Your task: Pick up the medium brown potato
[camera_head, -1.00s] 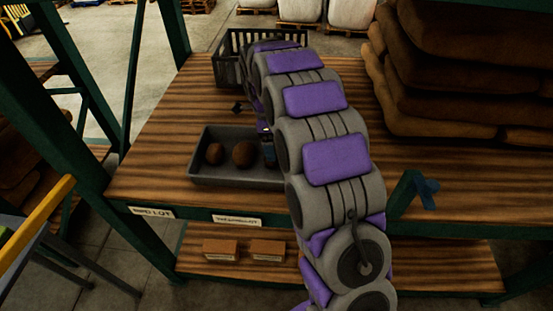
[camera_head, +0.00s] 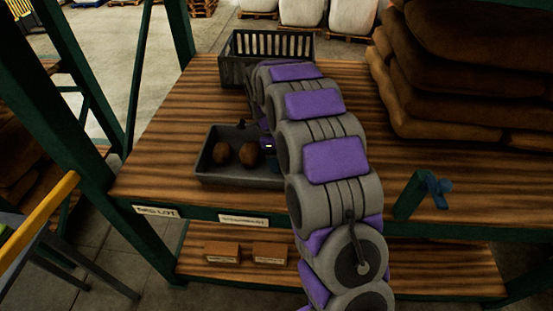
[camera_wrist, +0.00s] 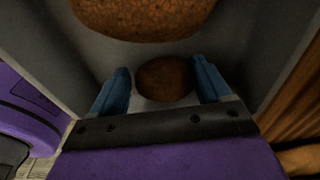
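Two brown potatoes lie in a dark grey tray (camera_head: 213,176) on the wooden table: a left one (camera_head: 221,153) and a right one (camera_head: 249,153). The wrist view shows a large potato (camera_wrist: 143,14) at the top and a smaller, rounder potato (camera_wrist: 165,80) between the blue fingers. I cannot tell which is the medium one. My gripper (camera_wrist: 161,68) is open, with a finger on either side of the smaller potato and gaps visible beside it. In the head view my arm hides the tray's right part and most of the gripper.
A dark slatted crate (camera_head: 235,68) stands at the back of the table. Brown sacks (camera_head: 450,75) are stacked at the right. Green frame posts stand at the table's left. Two small brown blocks (camera_head: 222,252) lie on the lower shelf.

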